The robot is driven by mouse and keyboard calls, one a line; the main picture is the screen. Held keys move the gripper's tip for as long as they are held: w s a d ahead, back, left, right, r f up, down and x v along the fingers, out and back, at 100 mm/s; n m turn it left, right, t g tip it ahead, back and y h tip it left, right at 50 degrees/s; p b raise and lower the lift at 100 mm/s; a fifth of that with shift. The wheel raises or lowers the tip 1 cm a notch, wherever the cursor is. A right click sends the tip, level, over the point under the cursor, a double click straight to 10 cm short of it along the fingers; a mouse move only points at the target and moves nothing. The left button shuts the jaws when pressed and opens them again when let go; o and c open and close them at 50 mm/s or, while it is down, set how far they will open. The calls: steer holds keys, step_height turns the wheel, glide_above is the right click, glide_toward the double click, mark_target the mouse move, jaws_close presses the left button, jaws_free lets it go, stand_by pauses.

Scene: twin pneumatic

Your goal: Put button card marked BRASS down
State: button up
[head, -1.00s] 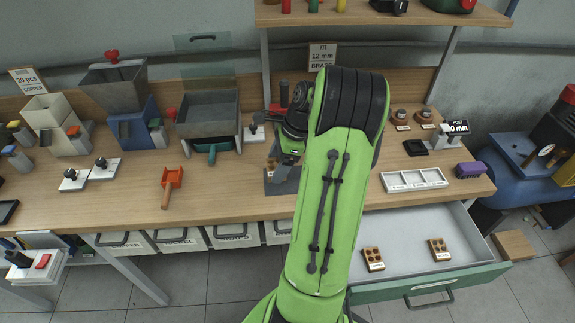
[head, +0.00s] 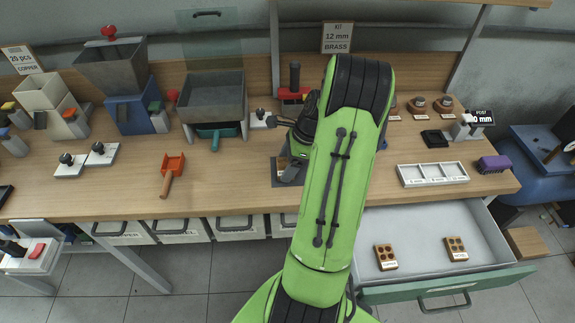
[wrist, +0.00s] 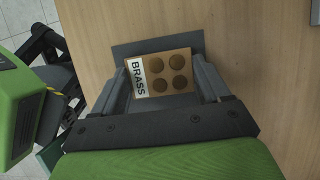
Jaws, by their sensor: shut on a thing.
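The button card marked BRASS (wrist: 163,74) is tan with brown round buttons and a white label. It lies between the fingers of my gripper (wrist: 160,80), which is shut on it. A dark grey mat (wrist: 130,48) shows behind and around the card in the wrist view. In the head view my gripper (head: 290,165) is over this mat (head: 289,178) on the table, and my arm hides most of the card. I cannot tell whether the card touches the mat.
An open drawer (head: 410,250) at the right holds two other button cards (head: 385,256) (head: 455,248). A white divided tray (head: 432,174) and a purple brush (head: 494,163) are right of my arm. An orange scoop (head: 172,172) lies to the left, with bare tabletop around it.

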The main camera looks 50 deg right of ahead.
steer(key=shift+r, duration=0.15)
steer(key=o, duration=1)
steer(key=p+v, duration=0.5)
steer(key=v, duration=0.7)
step_height(320, 180, up, 4)
steer(key=n, duration=0.5)
glide_above(279, 174)
steer(key=w+a+r+n+g+h, duration=0.15)
steer(key=a+r+n, duration=0.4)
steer(key=a, duration=0.55)
steer(key=s+a+n+t, duration=0.1)
steer(key=s+a+n, duration=0.2)
steer(key=a+n, duration=0.2)
steer(key=s+a+r+n+t+h, duration=0.1)
steer(key=s+a+n, duration=0.3)
steer(key=a+n, duration=0.1)
steer(key=s+a+r+n+t, duration=0.1)
steer(key=s+a+n, duration=0.3)
steer(key=n, duration=0.3)
steer(key=shift+s+a+r+t+h, duration=0.25)
steer(key=shift+a+t, duration=0.1)
steer(key=shift+a, duration=0.3)
